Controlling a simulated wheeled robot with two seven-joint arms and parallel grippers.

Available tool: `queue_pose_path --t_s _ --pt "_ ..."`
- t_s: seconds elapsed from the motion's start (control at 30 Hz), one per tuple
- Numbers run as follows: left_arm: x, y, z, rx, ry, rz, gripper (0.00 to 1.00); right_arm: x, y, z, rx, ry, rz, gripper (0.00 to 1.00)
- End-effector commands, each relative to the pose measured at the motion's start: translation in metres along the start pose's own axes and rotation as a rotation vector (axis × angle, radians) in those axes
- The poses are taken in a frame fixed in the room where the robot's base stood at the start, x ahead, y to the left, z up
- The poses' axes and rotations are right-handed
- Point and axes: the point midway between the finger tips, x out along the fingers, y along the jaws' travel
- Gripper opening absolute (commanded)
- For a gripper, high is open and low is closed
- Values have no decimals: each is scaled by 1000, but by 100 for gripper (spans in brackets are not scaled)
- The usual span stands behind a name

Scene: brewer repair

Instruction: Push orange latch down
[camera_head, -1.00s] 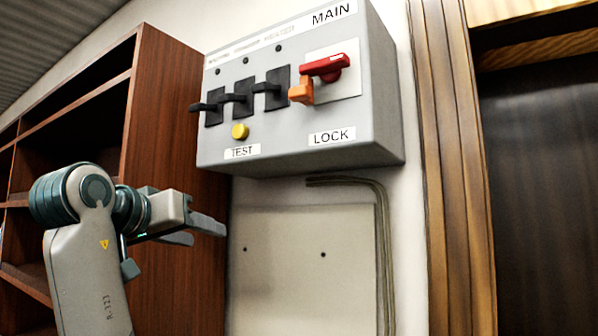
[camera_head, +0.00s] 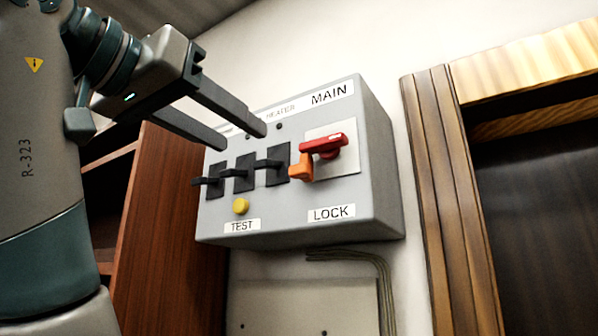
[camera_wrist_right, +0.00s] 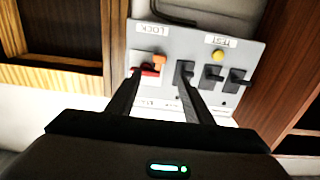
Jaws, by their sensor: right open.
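The orange latch (camera_head: 300,168) sits below the left end of the red MAIN handle (camera_head: 323,146) on the grey box (camera_head: 290,210). My right gripper (camera_head: 240,139) is open and empty, in front of the box's upper left part, above the black levers and to the left of the latch. In the right wrist view the latch (camera_wrist_right: 159,60) and red handle (camera_wrist_right: 146,71) appear beyond and between my open fingers (camera_wrist_right: 160,88), apart from them. My left gripper is not in view.
Black levers (camera_head: 238,174) and a yellow button (camera_head: 240,206) are on the box face, left of the latch. A wooden shelf (camera_head: 165,230) stands left, a wooden door frame (camera_head: 440,200) right. Conduits (camera_head: 350,255) run below the box.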

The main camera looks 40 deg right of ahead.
Motion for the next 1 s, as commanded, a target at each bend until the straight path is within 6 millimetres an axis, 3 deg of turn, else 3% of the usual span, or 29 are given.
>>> queue_pose_path --t_s 0.27,0.47,1.0 --pt "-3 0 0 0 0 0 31 7 -1 -1 0 -1 -1 47" --pt "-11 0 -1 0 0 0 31 27 -1 -2 -1 -1 -1 47" --pt "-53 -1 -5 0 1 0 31 122 0 -3 -1 -1 1 47"
